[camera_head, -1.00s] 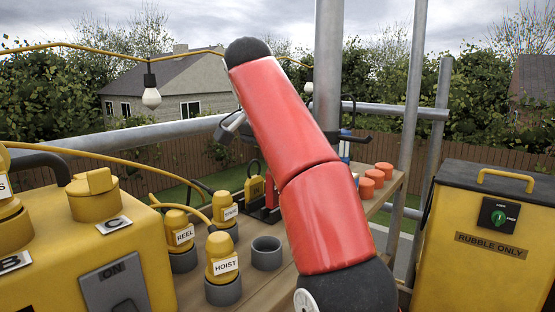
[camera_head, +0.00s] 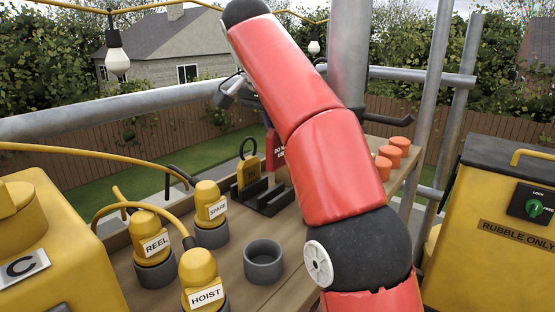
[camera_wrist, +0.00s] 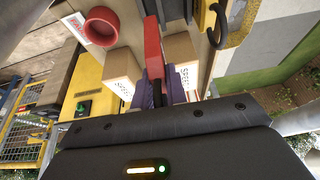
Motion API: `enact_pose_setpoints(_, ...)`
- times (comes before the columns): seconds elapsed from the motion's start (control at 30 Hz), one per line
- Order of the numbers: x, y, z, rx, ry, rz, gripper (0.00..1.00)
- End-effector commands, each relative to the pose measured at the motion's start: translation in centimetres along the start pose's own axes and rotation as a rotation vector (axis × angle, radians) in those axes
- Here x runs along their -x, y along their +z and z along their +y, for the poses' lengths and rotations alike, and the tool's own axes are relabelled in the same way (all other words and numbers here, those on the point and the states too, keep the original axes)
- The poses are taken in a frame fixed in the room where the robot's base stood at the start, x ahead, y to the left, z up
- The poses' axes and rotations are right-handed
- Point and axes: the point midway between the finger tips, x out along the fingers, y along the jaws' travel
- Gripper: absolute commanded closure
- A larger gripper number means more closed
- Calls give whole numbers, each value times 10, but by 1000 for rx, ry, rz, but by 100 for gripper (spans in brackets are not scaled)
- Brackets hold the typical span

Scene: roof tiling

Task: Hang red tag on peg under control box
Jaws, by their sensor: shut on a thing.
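The red tag (camera_head: 273,147) with white lettering shows beside my arm in the head view, just right of a yellow padlock and above the black rack. In the wrist view the red tag (camera_wrist: 152,48) is seen nearly edge-on between the fingers. My gripper (camera_wrist: 160,92), with purple finger pads, is shut on it. In the head view my red arm hides most of the gripper. A yellow box (camera_head: 60,255) marked C is at the left edge, largely cut off; I cannot tell whether it is the control box. No peg can be made out.
The wooden bench holds yellow plugs marked REEL (camera_head: 150,238), SPARE (camera_head: 211,206) and HOIST (camera_head: 203,280), an empty grey socket (camera_head: 263,261), the padlock (camera_head: 249,170) in the black rack (camera_head: 262,197), and orange cups (camera_head: 392,155). A yellow rubble bin (camera_head: 490,230) stands right. Scaffold poles rise behind.

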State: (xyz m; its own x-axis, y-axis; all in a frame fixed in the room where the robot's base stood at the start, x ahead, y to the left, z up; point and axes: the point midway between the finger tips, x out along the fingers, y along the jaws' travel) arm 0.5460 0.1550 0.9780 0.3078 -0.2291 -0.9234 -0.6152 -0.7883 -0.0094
Motion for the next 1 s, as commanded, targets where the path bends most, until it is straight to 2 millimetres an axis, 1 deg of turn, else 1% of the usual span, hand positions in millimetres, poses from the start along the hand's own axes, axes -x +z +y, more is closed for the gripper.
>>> enact_pose_setpoints(0.23, -28, 13, 2, 1, 2, -2, 100)
enact_pose_setpoints(0.47, -42, 18, 1, 0, -1, -1, 100)
enact_pose_setpoints(0.7, -70, 30, 2, 1, 1, -1, 100)
enact_pose_setpoints(0.8, -76, 33, 2, 0, -2, 0, 100)
enact_pose_setpoints(1.0, -77, 33, 1, -1, -2, 0, 100)
